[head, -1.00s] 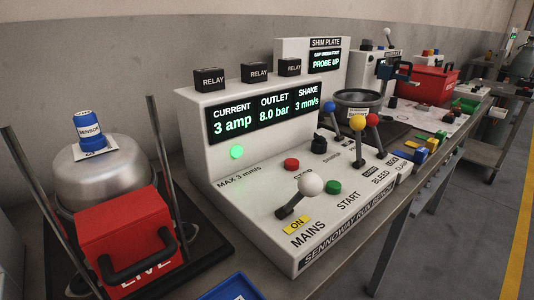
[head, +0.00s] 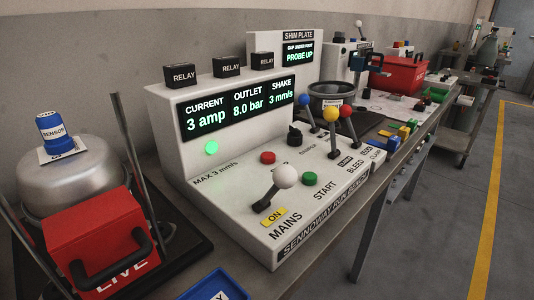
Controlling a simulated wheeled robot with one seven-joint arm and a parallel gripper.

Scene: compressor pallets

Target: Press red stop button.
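The red stop button (head: 267,157) is a low round cap on the white sloped top of the run bench panel (head: 229,190). Its printed label is partly hidden behind the white ball of the mains lever (head: 285,177). A green start button (head: 310,178) sits to its right. The display (head: 238,111) reads 3 amp, 8.0 bar and 3 mm/s, and a round green lamp (head: 211,148) glows below it. The mains lever stands beside a yellow ON tag (head: 273,215). My gripper is not in this view.
Blue, yellow and red ball levers (head: 331,115) and a black knob (head: 294,137) stand right of the button. A red LIVE box (head: 103,239) and a metal dome with a blue sensor (head: 55,129) stand at left. A blue tray (head: 222,285) lies in front. Floor at right is open.

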